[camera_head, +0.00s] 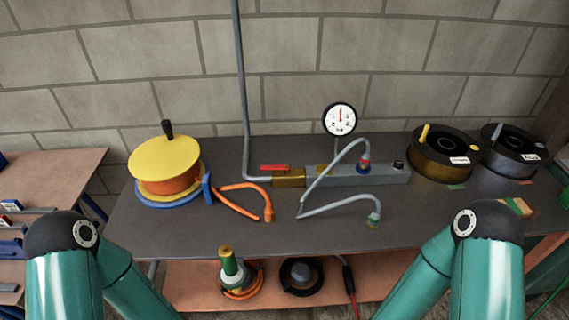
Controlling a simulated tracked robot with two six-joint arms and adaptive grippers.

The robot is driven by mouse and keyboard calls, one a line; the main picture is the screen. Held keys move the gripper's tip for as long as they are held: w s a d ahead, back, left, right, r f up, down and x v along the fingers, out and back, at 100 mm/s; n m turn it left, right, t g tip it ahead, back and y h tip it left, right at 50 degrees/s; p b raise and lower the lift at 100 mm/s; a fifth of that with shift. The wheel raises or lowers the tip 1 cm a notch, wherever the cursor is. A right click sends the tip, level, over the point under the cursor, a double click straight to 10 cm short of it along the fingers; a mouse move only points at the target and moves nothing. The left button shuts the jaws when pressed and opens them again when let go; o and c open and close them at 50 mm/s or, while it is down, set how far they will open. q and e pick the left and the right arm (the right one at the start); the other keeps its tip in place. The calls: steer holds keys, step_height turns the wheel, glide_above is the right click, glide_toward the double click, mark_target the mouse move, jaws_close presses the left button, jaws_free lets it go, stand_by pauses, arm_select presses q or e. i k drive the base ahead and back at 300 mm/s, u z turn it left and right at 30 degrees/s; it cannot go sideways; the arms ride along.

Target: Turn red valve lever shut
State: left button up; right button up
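The red valve lever (274,167) sits on top of a brass valve body (289,179) at the middle of the dark workbench. The lever looks roughly level and points left, about in line with the grey pipe (242,120) that comes down the wall and bends into the valve. Nothing touches the lever. My two teal arms show at the lower left and lower right, but both grippers are outside the view.
A grey manifold (365,174) with hoses and a gauge (340,118) stands right of the valve. A yellow and orange reel (166,165) is at the left; dark reels (444,153) stand at the right. The bench (190,235) is clear at the front.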

mark_target(287, 167)
steer(key=z, duration=0.95)
steer(key=i, duration=0.15)
steer(key=u, duration=2.9)
steer(key=k, duration=1.45)
steer(key=z, duration=0.5)
steer(key=i, duration=1)
steer(key=z, duration=0.1)
